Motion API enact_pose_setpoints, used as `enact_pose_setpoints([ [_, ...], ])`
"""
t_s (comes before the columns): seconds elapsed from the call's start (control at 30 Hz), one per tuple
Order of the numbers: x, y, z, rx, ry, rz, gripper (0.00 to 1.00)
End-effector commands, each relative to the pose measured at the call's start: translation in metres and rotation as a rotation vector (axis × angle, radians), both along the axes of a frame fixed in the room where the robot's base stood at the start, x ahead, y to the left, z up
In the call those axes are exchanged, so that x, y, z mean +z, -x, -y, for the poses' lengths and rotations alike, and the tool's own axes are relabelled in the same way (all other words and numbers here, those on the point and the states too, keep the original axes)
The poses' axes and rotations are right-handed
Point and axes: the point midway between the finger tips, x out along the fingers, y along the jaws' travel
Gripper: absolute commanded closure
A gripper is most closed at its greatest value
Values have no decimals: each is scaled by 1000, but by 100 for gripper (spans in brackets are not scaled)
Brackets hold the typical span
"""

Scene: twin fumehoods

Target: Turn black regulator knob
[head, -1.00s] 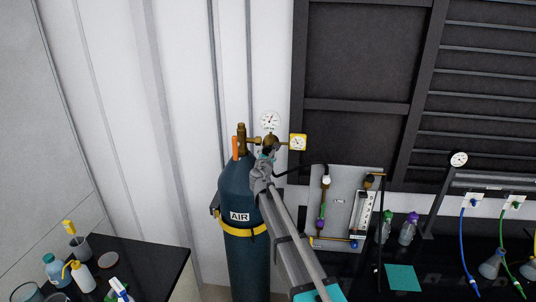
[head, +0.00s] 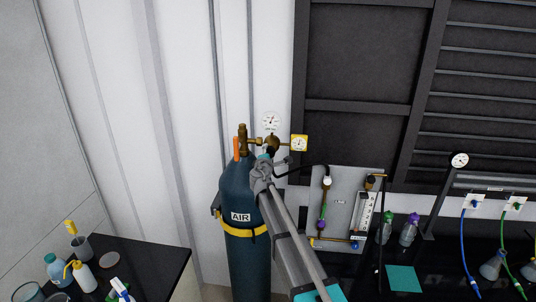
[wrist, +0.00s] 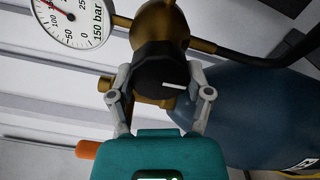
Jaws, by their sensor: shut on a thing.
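The black regulator knob (wrist: 158,66) sits on the front of the brass regulator (wrist: 170,22) in the wrist view. Its white mark points to the right. My gripper (wrist: 157,80) is shut on the knob, one finger at each side. In the head view my gripper (head: 271,162) is at the regulator (head: 272,142) above the dark blue AIR cylinder (head: 242,260); it hides the knob there. A white round gauge (wrist: 78,18) with a red needle shows at the upper left of the wrist view.
A yellow gauge (head: 299,142) is right of the regulator. A black hose (head: 310,167) leads to a grey flowmeter panel (head: 341,188). An orange part (head: 236,147) stands by the cylinder valve. A black bench (head: 150,262) with bottles is at lower left.

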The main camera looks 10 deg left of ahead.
Motion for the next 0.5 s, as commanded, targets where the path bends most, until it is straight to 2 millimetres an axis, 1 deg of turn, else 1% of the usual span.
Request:
enact_pose_setpoints([
  [0.47,0,-1,0,-1,-23,1,83],
  [0.5,0,-1,0,-1,-23,1,33],
])
